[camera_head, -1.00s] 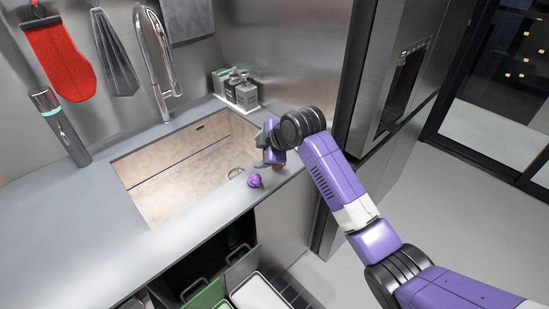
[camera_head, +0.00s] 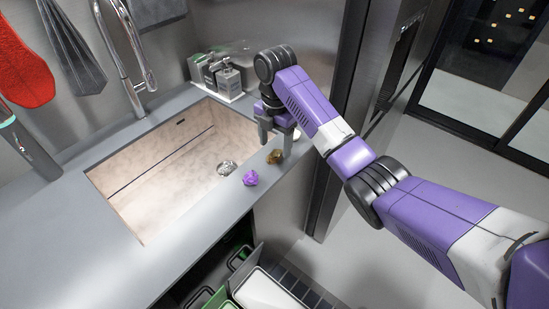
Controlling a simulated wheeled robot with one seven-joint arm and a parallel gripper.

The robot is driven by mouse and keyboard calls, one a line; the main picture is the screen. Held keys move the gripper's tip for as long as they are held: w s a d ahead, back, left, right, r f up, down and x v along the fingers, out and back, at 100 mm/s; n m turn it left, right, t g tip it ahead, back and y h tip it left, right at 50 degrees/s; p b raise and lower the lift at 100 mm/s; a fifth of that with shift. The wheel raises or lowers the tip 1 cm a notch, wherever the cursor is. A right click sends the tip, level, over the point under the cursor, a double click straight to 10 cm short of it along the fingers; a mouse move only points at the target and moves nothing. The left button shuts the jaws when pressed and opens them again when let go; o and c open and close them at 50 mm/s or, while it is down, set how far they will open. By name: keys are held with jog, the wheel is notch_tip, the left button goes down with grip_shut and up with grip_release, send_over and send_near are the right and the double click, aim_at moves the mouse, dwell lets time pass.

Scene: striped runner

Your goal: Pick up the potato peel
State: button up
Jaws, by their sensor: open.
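A small brown crumpled piece, which looks like the potato peel (camera_head: 274,157), lies on the grey counter to the right of the sink. A purple crumpled piece (camera_head: 250,178) lies to its left and nearer the counter's front edge. My gripper (camera_head: 275,150) points down over the counter beside the brown piece, a little behind and above it. Its jaws are open with nothing between them. I cannot tell the exact height of the fingertips.
Bottles (camera_head: 228,78) stand in a tray behind my gripper. A tall steel faucet (camera_head: 130,50) is at the back left. Open pull-out bins (camera_head: 265,290) are below the counter.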

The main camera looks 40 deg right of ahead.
aim_at(275, 155)
jog(key=shift+f+p, duration=0.4)
jog(key=shift+f, duration=1.5)
jog(key=c, duration=1.4)
jog(key=shift+r, duration=0.1)
notch_tip(275, 155, up, 20)
jog(key=p, duration=0.6)
